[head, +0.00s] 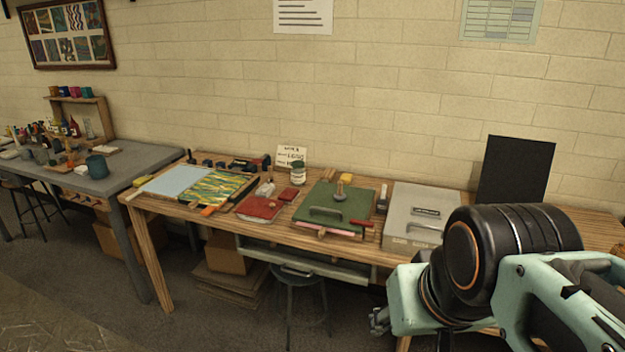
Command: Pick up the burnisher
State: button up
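I cannot tell for sure which item is the burnisher; the tools on the wooden table (170,230) are small in this view. A small upright tool with a rounded top (340,190) stands on the green board (355,203) near the table's middle. It may be the burnisher. My arm is at the right front. A dark part of my gripper (378,320) shows below the table's front edge, apart from the things on top. Its fingers are not clear, and the arm hides most of it.
A grey case (408,212) and dark upright panel (515,170) stand right of the green board. A stool (295,275) stands under the table. A grey table (110,172) is at left.

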aim_at(339, 195)
jog(key=i+j+z, duration=0.2)
jog(key=i, duration=0.4)
jog(key=i+j+z, duration=0.2)
jog(key=i+j, duration=0.15)
jog(key=i, duration=0.2)
jog(key=i+j+z, duration=0.2)
jog(key=i+j, duration=0.2)
jog(key=i, duration=0.15)
jog(key=i+l, duration=0.15)
jog(key=i, duration=0.4)
